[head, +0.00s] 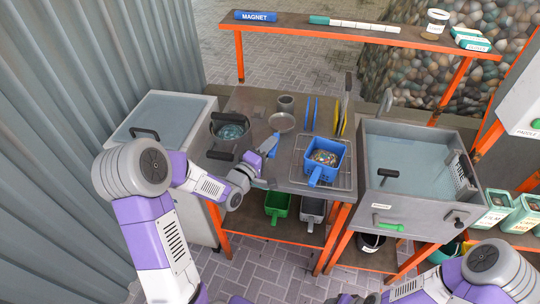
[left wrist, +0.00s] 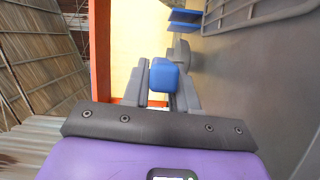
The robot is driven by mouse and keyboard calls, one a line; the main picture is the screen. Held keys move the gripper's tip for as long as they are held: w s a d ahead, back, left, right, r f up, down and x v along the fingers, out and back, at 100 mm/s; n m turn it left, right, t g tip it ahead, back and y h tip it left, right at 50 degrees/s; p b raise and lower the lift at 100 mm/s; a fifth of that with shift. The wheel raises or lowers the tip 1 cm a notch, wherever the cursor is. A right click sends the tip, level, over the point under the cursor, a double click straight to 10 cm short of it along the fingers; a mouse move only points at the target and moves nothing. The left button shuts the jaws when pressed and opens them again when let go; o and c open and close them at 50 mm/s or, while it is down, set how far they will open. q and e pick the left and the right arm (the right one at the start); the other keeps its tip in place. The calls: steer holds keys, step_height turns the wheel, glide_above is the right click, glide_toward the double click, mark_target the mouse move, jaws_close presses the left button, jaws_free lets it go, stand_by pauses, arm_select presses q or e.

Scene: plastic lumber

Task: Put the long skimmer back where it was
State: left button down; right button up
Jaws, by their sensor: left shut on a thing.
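The long skimmer appears to be the tool with a round grey head (head: 282,122) and a blue handle (head: 274,138) at the middle of the workbench. My left gripper (head: 266,152) is at the handle, over the bench's front part. In the left wrist view its fingers are shut on a blue handle end (left wrist: 165,75). The skimmer's head lies away from the gripper, toward the back of the bench; I cannot tell whether it touches the bench top. My right arm comes in at the bottom right, and its gripper is mostly cut off by the bottom edge.
A dark pot (head: 229,130) stands left of the skimmer. A blue basket (head: 318,158) with bits in it sits on a wire rack (head: 346,178) to the right. A water tank (head: 408,146) stands further right. Blue and yellow upright tools (head: 339,115) are behind.

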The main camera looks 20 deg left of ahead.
arm_select(q)
steer(key=shift+f+b, duration=0.4)
steer(key=shift+f, duration=1.2)
steer(key=shift+f, duration=0.15)
steer(key=c, duration=0.9)
jaws_free()
